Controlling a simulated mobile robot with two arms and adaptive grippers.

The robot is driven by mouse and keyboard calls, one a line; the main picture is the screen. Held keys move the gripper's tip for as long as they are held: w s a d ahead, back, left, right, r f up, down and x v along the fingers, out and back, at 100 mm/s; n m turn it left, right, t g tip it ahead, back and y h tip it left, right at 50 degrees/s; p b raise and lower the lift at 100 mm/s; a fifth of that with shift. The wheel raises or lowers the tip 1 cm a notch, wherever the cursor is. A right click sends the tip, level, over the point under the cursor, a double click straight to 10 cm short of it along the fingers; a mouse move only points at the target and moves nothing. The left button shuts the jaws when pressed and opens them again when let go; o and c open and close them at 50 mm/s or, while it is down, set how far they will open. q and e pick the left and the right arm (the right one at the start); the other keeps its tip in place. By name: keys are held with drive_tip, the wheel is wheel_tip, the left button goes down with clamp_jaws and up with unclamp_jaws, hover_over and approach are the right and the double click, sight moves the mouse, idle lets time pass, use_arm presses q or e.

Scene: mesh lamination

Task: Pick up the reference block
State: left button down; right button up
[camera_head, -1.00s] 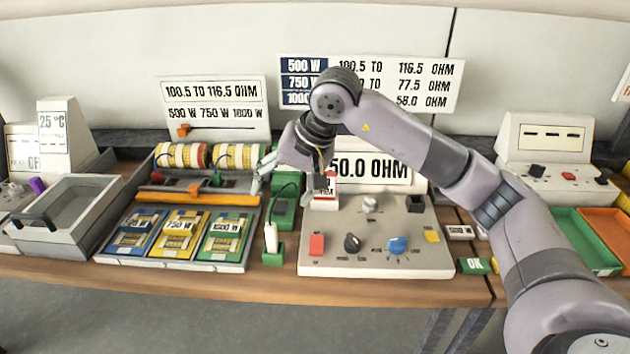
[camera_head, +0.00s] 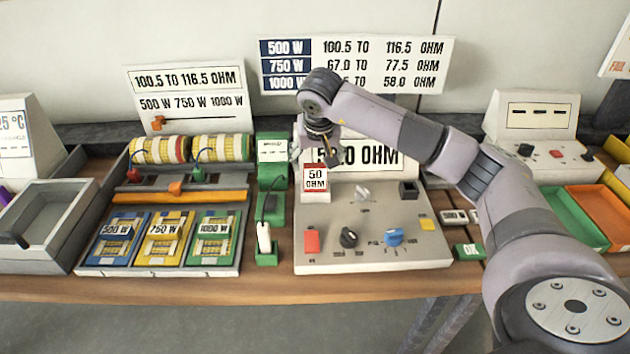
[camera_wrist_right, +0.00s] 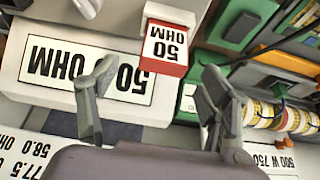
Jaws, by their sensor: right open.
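In the right wrist view the block (camera_wrist_right: 168,42) lies between and beyond the two spread fingers (camera_wrist_right: 160,72), apart from both. The right gripper is open and empty. My left gripper is not in view.
The 50.0 OHM display (camera_head: 375,153) stands close behind the block. A green device (camera_head: 272,175) and a white probe in a green holder (camera_head: 264,240) are to the left. Knobs, including a blue one (camera_head: 394,237), sit in front. A tray of resistor cards (camera_head: 160,240) lies further left.

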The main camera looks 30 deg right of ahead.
sight(315, 167)
drive_tip(key=shift+f, duration=0.2)
drive_tip(key=shift+w+f, duration=0.15)
drive_tip(key=shift+f, duration=0.1)
drive_tip(key=p+x, duration=0.2)
drive_tip(key=x, duration=0.1)
drive_tip(key=shift+w+f, duration=0.3)
drive_tip(key=shift+w+d+f, duration=0.1)
drive_tip(key=shift+f, duration=0.25)
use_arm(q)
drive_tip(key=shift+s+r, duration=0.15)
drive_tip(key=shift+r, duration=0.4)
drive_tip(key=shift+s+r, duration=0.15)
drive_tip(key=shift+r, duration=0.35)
use_arm(e)
drive_tip(key=c, duration=0.7)
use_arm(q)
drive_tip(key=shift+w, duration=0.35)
use_arm(e)
drive_tip(key=c, duration=0.9)
drive_tip(key=shift+o, duration=0.2)
drive_tip(key=shift+r, duration=0.1)
